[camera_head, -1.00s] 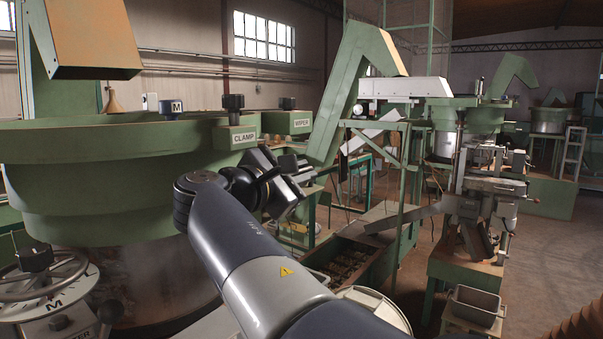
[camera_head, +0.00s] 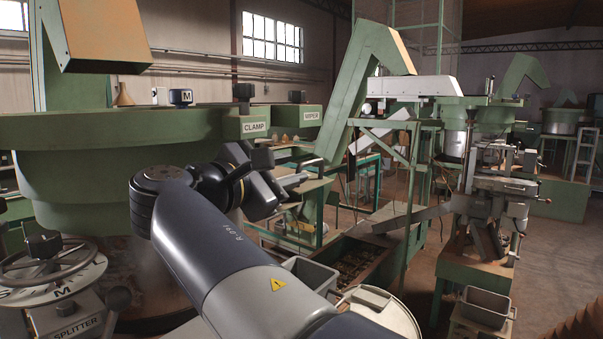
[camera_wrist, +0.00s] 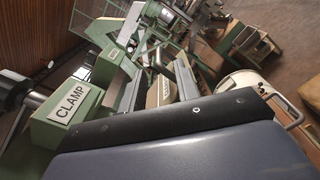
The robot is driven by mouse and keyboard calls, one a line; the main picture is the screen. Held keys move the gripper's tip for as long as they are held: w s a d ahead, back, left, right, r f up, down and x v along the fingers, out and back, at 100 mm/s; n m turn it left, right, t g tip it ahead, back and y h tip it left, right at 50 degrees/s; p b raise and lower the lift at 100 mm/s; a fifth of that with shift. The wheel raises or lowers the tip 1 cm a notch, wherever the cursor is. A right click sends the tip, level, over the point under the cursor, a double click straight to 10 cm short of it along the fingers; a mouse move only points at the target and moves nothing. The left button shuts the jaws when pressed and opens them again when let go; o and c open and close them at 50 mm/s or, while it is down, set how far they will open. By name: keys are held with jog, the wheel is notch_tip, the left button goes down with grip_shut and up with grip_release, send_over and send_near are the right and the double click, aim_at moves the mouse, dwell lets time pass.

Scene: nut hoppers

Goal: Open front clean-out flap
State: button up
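The large green round hopper bowl (camera_head: 100,165) fills the left side of the head view, with a metal drum below it. Green boxes labelled CLAMP (camera_head: 255,127) and WIPER (camera_head: 311,115) sit along its rim; the CLAMP box (camera_wrist: 68,103) also shows in the wrist view.
A handwheel (camera_head: 48,268) and a SPLITTER box (camera_head: 75,325) stand at lower left. A grey bin (camera_head: 312,272) and a round pale-topped drum (camera_head: 385,308) lie beyond my arm. A green-framed machine (camera_head: 485,215) stands at right. Floor shows at far right.

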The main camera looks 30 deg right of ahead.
aim_at(301, 166)
jog(key=shift+b+v, duration=0.4)
jog(key=shift+v, duration=1.9)
jog(key=p+x, duration=0.3)
jog(key=x, duration=0.8)
